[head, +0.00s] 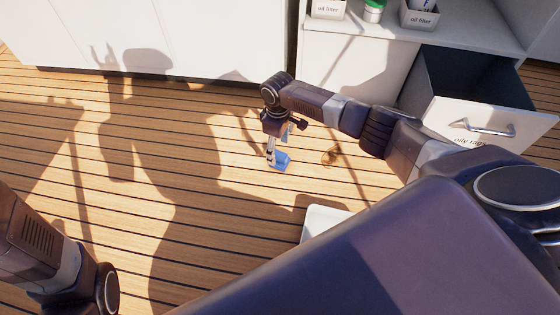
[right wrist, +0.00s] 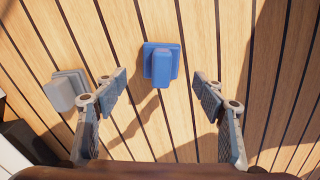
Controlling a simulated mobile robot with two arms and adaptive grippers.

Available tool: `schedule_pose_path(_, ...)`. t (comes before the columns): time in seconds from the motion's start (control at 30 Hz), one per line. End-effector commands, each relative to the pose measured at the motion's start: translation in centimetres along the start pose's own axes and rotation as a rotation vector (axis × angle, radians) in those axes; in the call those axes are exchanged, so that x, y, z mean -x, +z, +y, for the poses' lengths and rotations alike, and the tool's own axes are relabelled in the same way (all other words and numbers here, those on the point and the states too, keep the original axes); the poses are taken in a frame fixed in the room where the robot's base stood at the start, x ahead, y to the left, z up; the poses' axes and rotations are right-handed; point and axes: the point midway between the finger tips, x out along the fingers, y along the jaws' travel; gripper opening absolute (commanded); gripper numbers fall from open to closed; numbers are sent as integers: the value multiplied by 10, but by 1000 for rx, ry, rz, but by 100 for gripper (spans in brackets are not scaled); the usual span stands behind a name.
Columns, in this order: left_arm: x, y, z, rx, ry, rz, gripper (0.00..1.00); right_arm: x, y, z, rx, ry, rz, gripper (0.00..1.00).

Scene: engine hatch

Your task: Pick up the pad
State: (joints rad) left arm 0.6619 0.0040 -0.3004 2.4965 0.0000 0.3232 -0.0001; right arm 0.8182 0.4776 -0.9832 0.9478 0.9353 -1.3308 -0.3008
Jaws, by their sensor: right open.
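A blue pad (head: 283,161) with a raised block-like grip lies on the wooden deck in the head view. It also shows in the right wrist view (right wrist: 162,64), near the upper middle. My right gripper (right wrist: 160,95) is open and empty, its fingers spread wide. The blue pad appears between and beyond the fingertips in that view, apart from both. In the head view my right gripper (head: 271,158) points down beside the blue pad, partly overlapping it. A second, grey pad (right wrist: 66,90) of similar shape lies left of the left finger. My left gripper is out of view.
An open drawer (head: 480,118) labelled "oily rags" juts out at the right, under a shelf with bins labelled "oil filter" (head: 420,18). A small brownish object (head: 331,156) lies right of the blue pad. White cabinets (head: 200,38) line the back. The deck (head: 180,130) on the left is clear.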

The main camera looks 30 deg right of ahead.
Motion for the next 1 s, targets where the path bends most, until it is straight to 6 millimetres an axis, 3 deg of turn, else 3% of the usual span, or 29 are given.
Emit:
schedule_pose_path(0.17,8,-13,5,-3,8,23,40,-20,4,-1,2,1,-1,64)
schedule_pose_path(0.4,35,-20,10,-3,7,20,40,-48,7,-1,0,1,0,64)
schedule_pose_path(0.73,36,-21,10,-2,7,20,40,-50,7,-1,-1,0,0,64)
schedule_pose_path(1.0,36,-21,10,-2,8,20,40,-50,8,-1,-1,0,0,34)
